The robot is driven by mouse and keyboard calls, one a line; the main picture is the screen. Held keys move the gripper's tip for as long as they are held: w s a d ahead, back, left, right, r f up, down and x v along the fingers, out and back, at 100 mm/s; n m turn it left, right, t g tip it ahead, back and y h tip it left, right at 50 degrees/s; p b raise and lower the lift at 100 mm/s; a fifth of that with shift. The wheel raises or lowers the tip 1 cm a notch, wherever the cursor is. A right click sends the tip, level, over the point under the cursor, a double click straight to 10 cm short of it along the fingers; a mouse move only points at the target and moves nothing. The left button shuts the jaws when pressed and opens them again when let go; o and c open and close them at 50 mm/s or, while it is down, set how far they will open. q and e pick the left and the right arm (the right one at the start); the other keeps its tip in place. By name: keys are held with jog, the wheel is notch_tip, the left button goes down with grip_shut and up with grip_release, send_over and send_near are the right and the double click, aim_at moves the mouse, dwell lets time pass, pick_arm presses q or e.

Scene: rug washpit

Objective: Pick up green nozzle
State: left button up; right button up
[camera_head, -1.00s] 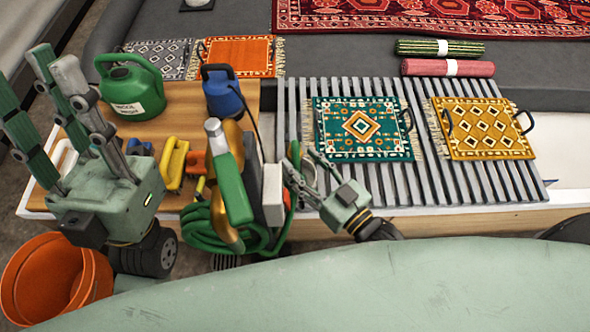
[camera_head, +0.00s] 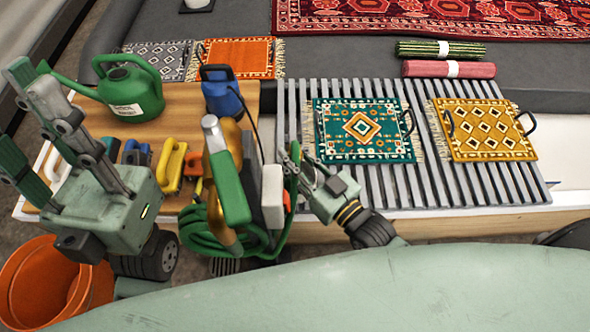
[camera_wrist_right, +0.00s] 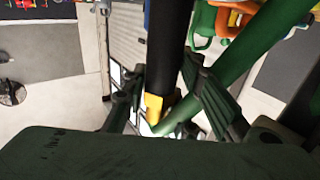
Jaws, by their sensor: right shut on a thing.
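My right gripper (camera_head: 296,165) is at the right of the green hose coil. It is shut on a slim green piece, which I take to be the green nozzle (camera_head: 291,185). In the right wrist view, a black rod with a yellow end (camera_wrist_right: 155,106) and a green tube (camera_wrist_right: 232,65) show at the right gripper's fingers (camera_wrist_right: 165,100). The fingers partly hide the exact contact. My left gripper (camera_head: 40,115) is open and empty, raised at the left over the near left end of the wooden bench.
A green watering can (camera_head: 130,93) stands behind. Small rugs (camera_head: 362,130) lie on the slatted rack. An orange bucket (camera_head: 30,282) is at lower left.

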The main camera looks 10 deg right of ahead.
grip_shut()
jog(key=shift+r, duration=0.15)
